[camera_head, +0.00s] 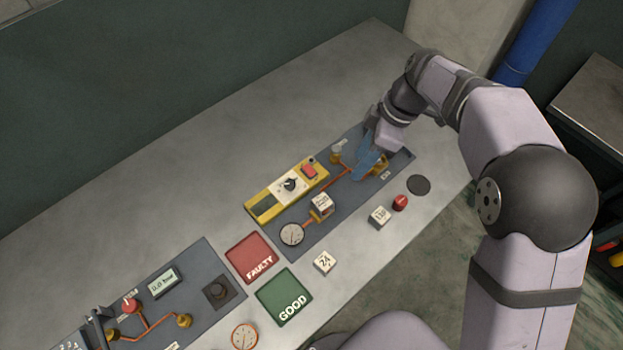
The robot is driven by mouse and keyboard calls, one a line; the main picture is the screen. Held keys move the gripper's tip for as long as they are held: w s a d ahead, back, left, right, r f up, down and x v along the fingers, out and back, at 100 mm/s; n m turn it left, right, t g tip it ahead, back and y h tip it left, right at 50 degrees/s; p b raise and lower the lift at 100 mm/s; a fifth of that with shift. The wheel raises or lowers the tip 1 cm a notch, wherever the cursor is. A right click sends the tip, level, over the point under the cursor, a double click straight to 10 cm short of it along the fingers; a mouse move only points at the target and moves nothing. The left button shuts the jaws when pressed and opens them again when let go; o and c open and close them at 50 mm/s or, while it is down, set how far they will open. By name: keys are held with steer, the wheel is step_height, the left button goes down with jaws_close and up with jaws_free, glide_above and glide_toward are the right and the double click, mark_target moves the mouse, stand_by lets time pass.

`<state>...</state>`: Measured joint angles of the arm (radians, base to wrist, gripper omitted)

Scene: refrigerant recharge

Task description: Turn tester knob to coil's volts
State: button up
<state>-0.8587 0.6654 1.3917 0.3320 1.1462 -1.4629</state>
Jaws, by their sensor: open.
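A loose coil block marked 24 (324,262) and another block with an unclear label (380,216) lie on the bench. My gripper (366,163), with blue fingers, is open over the panel's right end, apart from the tester, and partly hides a brass fitting there.
A red button block (309,171) is at the tester's right end. A round gauge (291,235) is on the panel. A red FAULTY pad (251,257) and green GOOD pad (284,297) lie left. A second panel (200,262) is further left. The bench behind is clear.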

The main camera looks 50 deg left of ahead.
mark_target(290, 183)
steer(key=s+a+f+n+g, duration=0.1)
steer(key=s+a+f+n, duration=0.1)
steer(key=s+a+n, duration=0.65)
steer(key=shift+m, duration=0.95)
steer(key=shift+s+a+p+x, duration=0.15)
steer(key=shift+p+x, duration=0.25)
steer(key=shift+x, duration=0.9)
steer(key=shift+a+p+x, duration=0.1)
steer(key=shift+p+x, duration=0.25)
steer(key=shift+x, duration=0.95)
steer(key=shift+s+a+p+x, duration=0.15)
steer(key=shift+p+x, duration=0.25)
steer(key=shift+x, duration=0.9)
steer(key=shift+r, duration=0.15)
steer(key=c, duration=1)
